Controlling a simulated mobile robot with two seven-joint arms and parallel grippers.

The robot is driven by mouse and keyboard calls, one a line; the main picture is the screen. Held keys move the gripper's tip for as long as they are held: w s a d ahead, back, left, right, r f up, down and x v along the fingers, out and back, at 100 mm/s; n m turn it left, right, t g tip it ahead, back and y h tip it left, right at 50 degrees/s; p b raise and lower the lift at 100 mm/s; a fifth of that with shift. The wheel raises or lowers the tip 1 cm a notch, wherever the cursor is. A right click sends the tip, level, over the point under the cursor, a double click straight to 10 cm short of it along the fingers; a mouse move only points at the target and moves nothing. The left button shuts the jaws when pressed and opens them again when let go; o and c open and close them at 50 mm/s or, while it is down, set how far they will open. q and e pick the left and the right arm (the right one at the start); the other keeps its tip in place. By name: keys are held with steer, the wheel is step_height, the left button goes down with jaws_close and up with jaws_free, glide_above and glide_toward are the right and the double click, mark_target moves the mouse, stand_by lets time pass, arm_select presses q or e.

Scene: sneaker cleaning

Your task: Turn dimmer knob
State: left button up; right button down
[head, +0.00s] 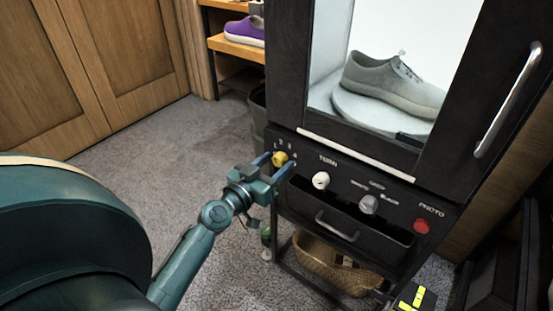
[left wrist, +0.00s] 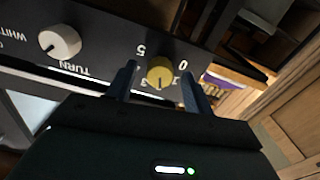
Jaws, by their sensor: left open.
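The dimmer knob is a yellow round knob (head: 280,158) with numbers around it, at the left end of the black cabinet's front panel (head: 390,226). My left gripper (head: 275,165) is open at the panel, with one finger on each side of the yellow knob. In the left wrist view the yellow knob (left wrist: 160,72) shows between the two open fingers (left wrist: 165,82). I cannot tell whether the fingers touch it.
A white TURN knob (head: 321,180), a grey knob (head: 369,204) and a red PHOTO button (head: 421,226) sit further right on the panel. Above, a grey sneaker (head: 394,82) stands in the lit box. A wicker basket (head: 325,262) is below. Carpet (head: 150,142) is clear at left.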

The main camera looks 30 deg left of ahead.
arm_select(q)
steer(key=shift+w+d, duration=0.1)
steer(key=shift+w, duration=0.5)
steer(key=shift+c, duration=0.5)
steer(key=c, duration=0.9)
steer(key=shift+n, duration=0.3)
steer(key=n, duration=0.3)
steer(key=shift+n, duration=0.3)
steer(key=shift+n+p, duration=0.35)
steer(key=shift+n, duration=1.85)
arm_select(e)
steer(key=shift+s+g, duration=0.15)
steer(key=shift+g, duration=0.15)
